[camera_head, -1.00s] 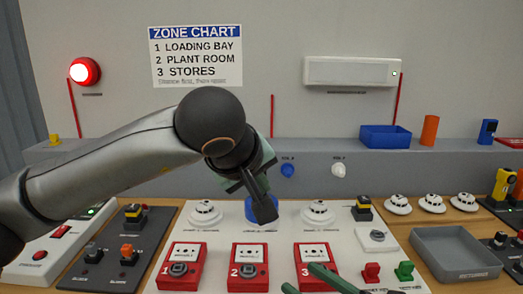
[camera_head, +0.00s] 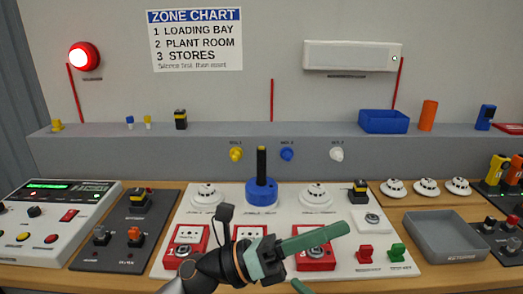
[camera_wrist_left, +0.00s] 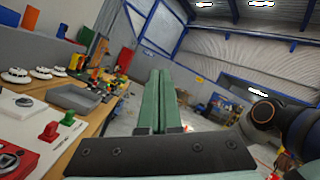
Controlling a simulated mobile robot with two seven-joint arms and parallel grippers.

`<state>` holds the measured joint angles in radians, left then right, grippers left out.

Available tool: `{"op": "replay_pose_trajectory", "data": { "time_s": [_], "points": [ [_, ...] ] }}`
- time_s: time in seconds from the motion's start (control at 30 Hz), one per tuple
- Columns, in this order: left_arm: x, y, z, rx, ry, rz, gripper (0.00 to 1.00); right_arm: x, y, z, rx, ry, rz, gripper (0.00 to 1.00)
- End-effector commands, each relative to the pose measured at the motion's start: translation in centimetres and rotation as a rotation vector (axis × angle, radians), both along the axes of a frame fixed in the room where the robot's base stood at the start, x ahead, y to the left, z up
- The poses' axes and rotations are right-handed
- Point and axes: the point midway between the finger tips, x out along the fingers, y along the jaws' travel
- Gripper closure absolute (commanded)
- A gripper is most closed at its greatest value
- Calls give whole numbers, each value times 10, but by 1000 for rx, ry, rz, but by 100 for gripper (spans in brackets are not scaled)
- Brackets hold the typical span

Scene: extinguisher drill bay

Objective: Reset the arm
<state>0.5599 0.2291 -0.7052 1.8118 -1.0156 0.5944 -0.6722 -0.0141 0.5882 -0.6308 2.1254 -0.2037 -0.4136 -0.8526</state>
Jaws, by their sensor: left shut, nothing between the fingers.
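My left gripper (camera_head: 343,229) is in the head view at the lower middle, in front of the red call points. Its green fingers are pressed together, empty, and point right. In the left wrist view the shut fingers (camera_wrist_left: 156,100) stand side by side with nothing between them. A small green tip (camera_head: 300,287) at the bottom edge of the head view looks like part of my right gripper; its opening cannot be seen. The left gripper and wrist partly cover the call points marked 2 (camera_head: 250,233) and 3 (camera_head: 314,262).
The white board (camera_head: 390,228) carries detectors, a blue holder (camera_head: 262,194) with an upright black-and-yellow piece, and red and green tabs. A grey tray (camera_head: 456,236) stands right, a control panel (camera_head: 50,225) left. A red lamp (camera_head: 84,57) glows on the wall. Space above the board is clear.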

Motion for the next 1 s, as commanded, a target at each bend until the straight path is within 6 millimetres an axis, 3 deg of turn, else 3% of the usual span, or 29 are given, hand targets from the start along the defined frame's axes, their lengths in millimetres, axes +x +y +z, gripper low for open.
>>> {"op": "replay_pose_trajectory", "data": {
  "time_s": [0.13,0.23,0.33,0.43,0.57,0.7,0.8,0.9,1.0],
  "points": [
    [36,42,-27,-239,484,89,100,-11,-10,-30,216,208,-114,30],
    [57,76,-63,-398,801,156,100,-20,-19,-52,359,340,-202,30],
    [69,112,-114,-561,1114,233,100,-33,-29,-76,499,468,-299,30],
    [66,149,-175,-730,1418,319,100,-50,-40,-100,640,591,-408,30],
    [36,192,-260,-956,1784,444,100,-78,-54,-132,817,736,-560,30],
    [-20,230,-339,-1190,2106,587,100,-110,-69,-161,981,860,-723,30],
    [-62,247,-378,-1331,2272,677,100,-131,-78,-177,1073,920,-820,30],
    [-96,258,-402,-1434,2381,745,100,-146,-83,-188,1138,961,-892,30],
    [-116,264,-415,-1497,2438,785,100,-155,-87,-194,1175,980,-934,30]
  ]
}}
